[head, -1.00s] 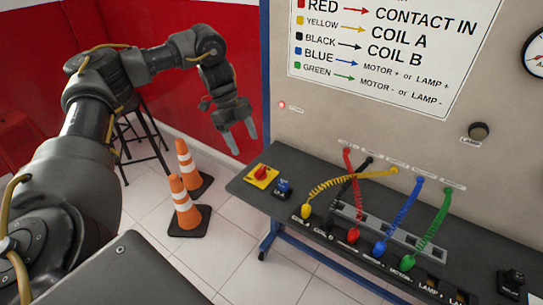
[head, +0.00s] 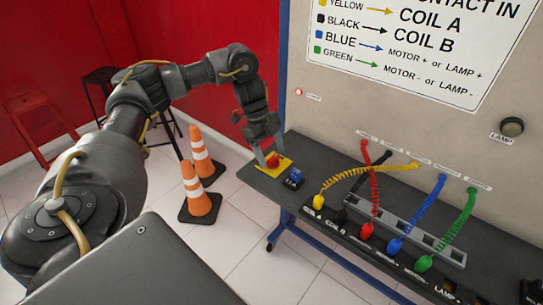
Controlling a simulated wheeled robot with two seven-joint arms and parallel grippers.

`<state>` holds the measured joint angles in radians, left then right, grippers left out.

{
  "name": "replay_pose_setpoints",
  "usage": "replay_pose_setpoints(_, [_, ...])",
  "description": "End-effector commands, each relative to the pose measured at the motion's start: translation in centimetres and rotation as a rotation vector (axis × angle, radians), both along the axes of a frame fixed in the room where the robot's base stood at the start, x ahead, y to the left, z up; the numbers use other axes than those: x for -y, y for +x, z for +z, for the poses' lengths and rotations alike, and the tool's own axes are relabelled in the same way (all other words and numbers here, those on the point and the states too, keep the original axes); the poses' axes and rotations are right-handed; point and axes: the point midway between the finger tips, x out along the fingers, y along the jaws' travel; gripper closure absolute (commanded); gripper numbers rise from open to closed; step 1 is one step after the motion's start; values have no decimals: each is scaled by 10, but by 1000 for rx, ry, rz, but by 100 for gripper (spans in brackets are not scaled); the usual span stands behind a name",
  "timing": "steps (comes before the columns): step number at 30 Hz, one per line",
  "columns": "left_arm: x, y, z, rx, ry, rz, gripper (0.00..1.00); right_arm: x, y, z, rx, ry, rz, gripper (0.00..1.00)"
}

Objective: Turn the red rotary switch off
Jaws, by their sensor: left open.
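The red rotary switch (head: 273,160) sits on a yellow plate (head: 265,170) at the left end of the dark bench. My left gripper (head: 269,157) points down over the switch with its fingers apart, one to each side of the red knob as seen from here. I cannot tell whether the fingers touch the knob. My right gripper is not in view.
A small blue switch (head: 294,178) is just right of the yellow plate. Several coiled cables with coloured plugs, such as the yellow plug (head: 318,202), stand along the bench (head: 262,187). Traffic cones (head: 196,190) and stools are on the floor at left.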

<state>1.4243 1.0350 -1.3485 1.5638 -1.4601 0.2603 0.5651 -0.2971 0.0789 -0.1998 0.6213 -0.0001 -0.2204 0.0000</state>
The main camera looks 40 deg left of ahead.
Motion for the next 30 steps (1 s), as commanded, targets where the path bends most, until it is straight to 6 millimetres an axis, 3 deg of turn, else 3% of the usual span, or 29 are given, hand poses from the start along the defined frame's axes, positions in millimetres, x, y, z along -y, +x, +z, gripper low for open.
replay_pose_setpoints(12, [3, 0, -8, 1, 0, 0, 33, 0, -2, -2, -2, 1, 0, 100])
replay_pose_setpoints(22, [3, 0, -8, 1, 0, 1, 76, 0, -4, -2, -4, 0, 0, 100])
replay_pose_setpoints(30, [3, -1, -7, -1, 0, 27, 77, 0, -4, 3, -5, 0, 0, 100])
